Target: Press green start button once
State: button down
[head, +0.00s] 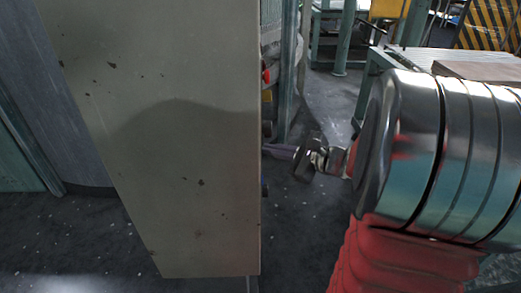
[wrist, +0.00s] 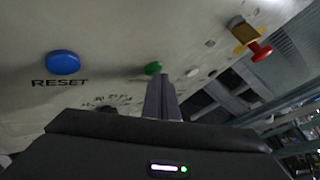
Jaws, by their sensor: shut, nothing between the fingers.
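The green button (wrist: 153,67) sits on a pale control panel (wrist: 115,35) in the wrist view. It shows just past the tip of my gripper (wrist: 161,80), slightly left of it. The fingers are shut together with nothing between them. In the head view my gripper (head: 272,150) reaches in from the right to the edge of the cabinet (head: 170,200). The cabinet hides the panel face and the green button there. I cannot tell whether the fingertips touch the button.
A blue button (wrist: 62,62) labelled RESET is left of the green one. A white button (wrist: 192,71) is to its right. A red knob (wrist: 261,51) on a yellow base sticks out at upper right. A slatted table (head: 455,60) stands at the back right.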

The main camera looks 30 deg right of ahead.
jog(key=shift+a, duration=0.15)
dwell(0.6)
jog(key=shift+s+d, duration=0.3)
jog(key=shift+d, duration=0.4)
jog(key=d, duration=0.1)
jog(key=s+d, duration=0.1)
jog(key=d, duration=0.1)
jog(key=s+d, duration=0.1)
jog(key=shift+d, duration=0.25)
dwell(0.3)
jog(key=shift+s, duration=0.1)
dwell(0.7)
